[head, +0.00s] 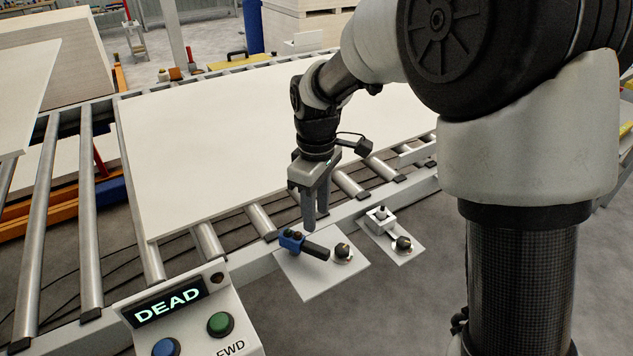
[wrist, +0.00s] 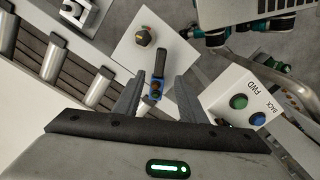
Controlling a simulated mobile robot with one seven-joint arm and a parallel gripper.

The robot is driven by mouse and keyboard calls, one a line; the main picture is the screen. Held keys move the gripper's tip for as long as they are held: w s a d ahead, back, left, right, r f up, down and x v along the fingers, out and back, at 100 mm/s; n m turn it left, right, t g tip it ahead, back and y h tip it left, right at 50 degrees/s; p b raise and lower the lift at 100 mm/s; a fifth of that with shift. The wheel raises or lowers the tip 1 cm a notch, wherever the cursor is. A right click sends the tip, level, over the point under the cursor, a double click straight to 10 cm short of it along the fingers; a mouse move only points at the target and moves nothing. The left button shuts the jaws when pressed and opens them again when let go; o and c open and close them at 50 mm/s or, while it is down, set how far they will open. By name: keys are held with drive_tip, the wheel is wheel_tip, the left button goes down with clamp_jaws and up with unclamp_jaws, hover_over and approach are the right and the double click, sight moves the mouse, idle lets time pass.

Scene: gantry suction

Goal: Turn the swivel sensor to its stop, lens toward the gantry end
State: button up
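The swivel sensor has a blue body (head: 291,240) with a black barrel (head: 316,251) and sits on a white plate (head: 306,283) at the conveyor's edge. In the head view the barrel points right and toward the camera. My gripper (head: 316,222) points down above and just behind the sensor, apparently clear of it. In the wrist view its two fingers (wrist: 158,98) are spread, with the sensor's blue body (wrist: 156,89) between them in the picture and the barrel (wrist: 160,61) pointing up. I cannot tell which end carries the lens.
A dark knob (head: 342,252) stands on the same plate. A second plate to the right holds a white block (head: 380,219) and another knob (head: 402,243). A control box with a DEAD display (head: 168,300) is front left. A large white board (head: 220,140) lies on rollers.

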wheel_tip(320, 180, up, 7)
drive_tip(key=shift+f+p, duration=0.15)
drive_tip(key=shift+p, duration=0.25)
drive_tip(key=s+d+r+m+t, duration=0.3)
drive_tip(key=s+d+r+m, duration=0.4)
drive_tip(key=d, duration=0.4)
drive_tip(key=s+d+r+m+t, duration=0.25)
drive_tip(key=s+d+m, duration=0.5)
drive_tip(key=s, duration=0.45)
wheel_tip(320, 180, up, 12)
drive_tip(key=n+p, duration=0.1)
drive_tip(key=p, duration=1.1)
drive_tip(key=shift+w+d+p, duration=0.15)
drive_tip(key=shift+w+p, duration=0.2)
drive_tip(key=shift+w, duration=0.05)
drive_tip(key=shift+f, duration=0.15)
